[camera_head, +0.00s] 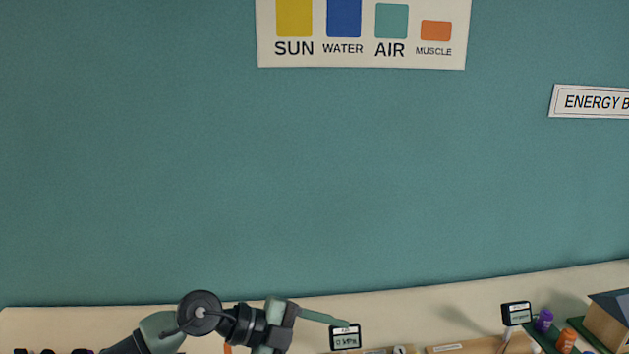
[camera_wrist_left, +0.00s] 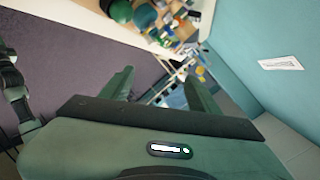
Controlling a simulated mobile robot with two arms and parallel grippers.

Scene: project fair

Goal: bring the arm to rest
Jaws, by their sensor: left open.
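My left arm (camera_head: 200,314) comes in at the bottom left of the head view and reaches right, in front of the pale table. Its left gripper (camera_head: 335,319) points right, with a green finger ending just above a small display reading 0 kPa (camera_head: 345,337). In the left wrist view the left gripper (camera_wrist_left: 160,88) has its two green fingers wide apart, with nothing between them. My right gripper is in neither view.
A pale table (camera_head: 90,325) runs along the teal wall (camera_head: 300,190). A second small display (camera_head: 516,313), purple (camera_head: 544,320) and orange (camera_head: 566,340) pieces and a model house (camera_head: 607,318) stand at right. A colour-block poster (camera_head: 362,58) and an energy sign (camera_head: 590,102) hang above.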

